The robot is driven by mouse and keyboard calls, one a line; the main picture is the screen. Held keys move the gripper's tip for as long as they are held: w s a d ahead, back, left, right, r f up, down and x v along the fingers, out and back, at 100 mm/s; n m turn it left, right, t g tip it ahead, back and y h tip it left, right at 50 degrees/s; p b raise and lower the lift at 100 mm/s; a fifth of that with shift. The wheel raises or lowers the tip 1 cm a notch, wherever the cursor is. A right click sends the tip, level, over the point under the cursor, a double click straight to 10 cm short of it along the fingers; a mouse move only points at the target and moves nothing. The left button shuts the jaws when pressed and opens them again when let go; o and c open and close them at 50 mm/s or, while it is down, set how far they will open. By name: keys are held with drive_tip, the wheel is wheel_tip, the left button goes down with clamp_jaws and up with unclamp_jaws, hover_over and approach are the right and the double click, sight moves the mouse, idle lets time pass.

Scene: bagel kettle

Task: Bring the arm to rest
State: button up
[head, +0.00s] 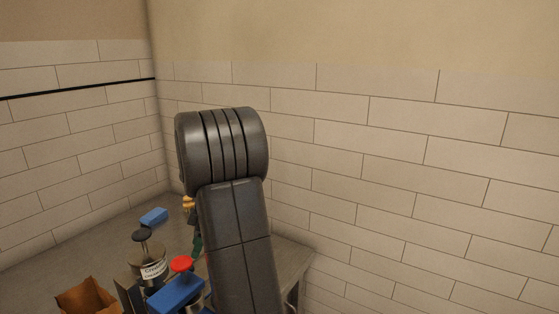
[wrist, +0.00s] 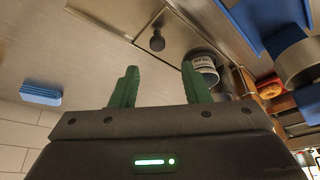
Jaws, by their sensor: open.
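My gripper (wrist: 160,80) shows in the wrist view with its two green fingers spread apart and nothing between them. In the head view my dark arm stands upright in the middle and hides most of the gripper; only a small green part (head: 197,246) shows at its left edge. The fingers are over the metal counter (head: 75,252), apart from the labelled can (wrist: 203,66), which appears just beyond the right finger in the wrist view. How high the gripper is above the counter is hard to tell.
Tiled walls (head: 400,180) stand behind and left.

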drive_tip(key=p, duration=0.2)
hover_over(197, 273)
drive_tip(key=f, duration=0.7)
drive_tip(key=shift+s+a, duration=0.25)
drive_tip(key=shift+s, duration=0.15)
drive_tip(key=shift+w+d+f, duration=0.15)
drive_tip(key=shift+w+d, duration=0.1)
drive_tip(key=shift+w, duration=0.15)
